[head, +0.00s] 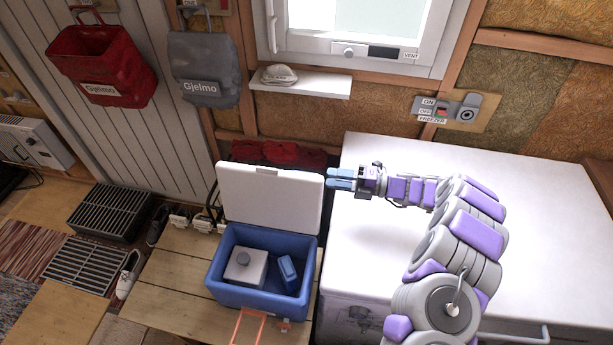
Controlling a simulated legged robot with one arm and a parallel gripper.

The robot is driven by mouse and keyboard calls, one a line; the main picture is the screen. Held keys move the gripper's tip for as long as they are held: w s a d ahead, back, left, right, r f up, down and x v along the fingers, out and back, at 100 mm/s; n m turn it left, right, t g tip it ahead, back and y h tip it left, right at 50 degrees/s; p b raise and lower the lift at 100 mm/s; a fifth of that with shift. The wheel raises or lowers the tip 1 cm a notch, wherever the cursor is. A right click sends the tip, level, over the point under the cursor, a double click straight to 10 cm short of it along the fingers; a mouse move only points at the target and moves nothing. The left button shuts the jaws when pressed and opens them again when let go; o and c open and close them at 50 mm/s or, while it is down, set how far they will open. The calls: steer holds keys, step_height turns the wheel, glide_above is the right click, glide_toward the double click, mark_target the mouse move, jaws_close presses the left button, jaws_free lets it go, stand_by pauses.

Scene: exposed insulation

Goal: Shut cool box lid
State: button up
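The blue cool box (258,299) stands on a wooden bench, left of the white freezer. Its white lid (270,197) is open and stands nearly upright at the back of the box. Inside the box are a white container with a grey cap (246,266) and a small blue block (288,272). My gripper (330,179) reaches in from the right, level with the lid and close to its right edge. I cannot tell if it touches the lid. Its two light blue fingers look slightly apart, with nothing seen between them.
The white freezer (460,220) fills the right, under my arm. The wooden bench (180,282) has bare planks left of the box. An orange handle (247,325) is at the box's front. A window, a small shelf (300,86) and hanging bags (205,68) are on the wall behind.

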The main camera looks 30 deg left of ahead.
mark_target(306, 175)
steer(key=x, duration=0.3)
steer(key=b+x, duration=0.1)
steer(key=x, duration=0.2)
steer(key=f+x, duration=0.1)
steer(key=x, duration=0.2)
steer(key=shift+w+a+b, duration=0.2)
steer(key=shift+a+b, duration=0.05)
steer(key=shift+b, duration=0.05)
steer(key=shift+d+r, duration=0.45)
steer(key=shift+d, duration=0.35)
steer(key=shift+s+a+f, duration=0.1)
steer(key=shift+a+f, duration=0.1)
steer(key=shift+a, duration=0.3)
steer(key=c, duration=0.7)
steer(key=shift+d+f, duration=0.1)
jaws_close()
